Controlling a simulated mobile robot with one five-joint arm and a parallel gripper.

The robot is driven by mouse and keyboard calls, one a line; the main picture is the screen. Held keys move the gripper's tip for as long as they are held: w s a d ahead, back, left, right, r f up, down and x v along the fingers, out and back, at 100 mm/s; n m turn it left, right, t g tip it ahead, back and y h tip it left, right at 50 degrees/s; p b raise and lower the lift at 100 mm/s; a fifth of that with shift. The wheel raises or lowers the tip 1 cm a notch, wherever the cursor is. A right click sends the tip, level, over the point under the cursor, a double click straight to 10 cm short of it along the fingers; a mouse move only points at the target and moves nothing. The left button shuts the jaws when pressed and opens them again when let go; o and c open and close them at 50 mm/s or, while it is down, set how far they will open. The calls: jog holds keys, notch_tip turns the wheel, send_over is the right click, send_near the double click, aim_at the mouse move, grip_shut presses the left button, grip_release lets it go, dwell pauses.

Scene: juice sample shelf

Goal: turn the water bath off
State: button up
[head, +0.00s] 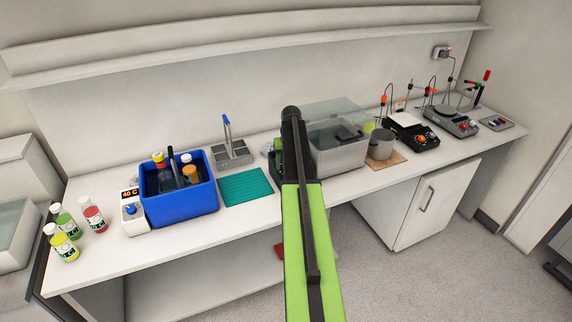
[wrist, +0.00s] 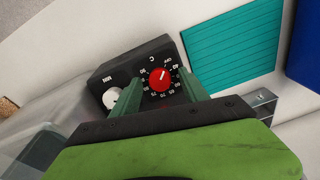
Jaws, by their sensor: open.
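The water bath (head: 338,160) is a grey tank with a clear lid, right of my arm in the head view. Its dark control box (wrist: 115,70) shows in the wrist view, with a red knob (wrist: 159,80) on a dial marked OFF, 40 and up. The knob's pale mark seems to point near OFF; I cannot be sure. A pale knob (wrist: 111,98) labelled MIN sits to its left. My gripper (wrist: 160,76) is open, its green fingers on either side of the red knob; contact is unclear. In the head view my arm hides most of the box.
A teal mat (head: 246,187) and a blue tub (head: 181,207) of bottles beside a 40 C display (head: 130,194) stand left. Several juice bottles stand far left. A grey pot (head: 381,146) and hotplates stand right. A shelf runs above.

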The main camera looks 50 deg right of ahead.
notch_tip(320, 180, up, 17)
jog(key=s+p, duration=0.2)
jog(key=p, duration=1.5)
jog(key=shift+a, duration=0.15)
jog(key=shift+a, duration=0.1)
jog(key=w+a+f+n+b, duration=0.1)
jog(key=a+f+b, duration=0.3)
jog(key=a, duration=0.5)
jog(key=w+a+f+n+b, duration=0.1)
jog(key=a+f+b, duration=0.2)
jog(key=a, duration=0.6)
jog(key=w+a+f+n+b, duration=0.1)
jog(key=a+f+b, duration=0.3)
jog(key=a, duration=0.5)
jog(key=s+a+f+n+b, duration=0.1)
jog(key=s+a+f+b, duration=0.2)
jog(key=a, duration=0.6)
jog(key=s+a+f+n+g+b, duration=0.1)
jog(key=s+a+f+b, duration=0.2)
jog(key=a, duration=0.6)
jog(key=s+a+f+n+b, duration=0.1)
jog(key=s+a+f+b, duration=0.2)
jog(key=a, duration=0.7)
jog(key=shift+s+f+b, duration=0.2)
jog(key=shift+f+b, duration=0.5)
jog(key=shift+b, duration=0.05)
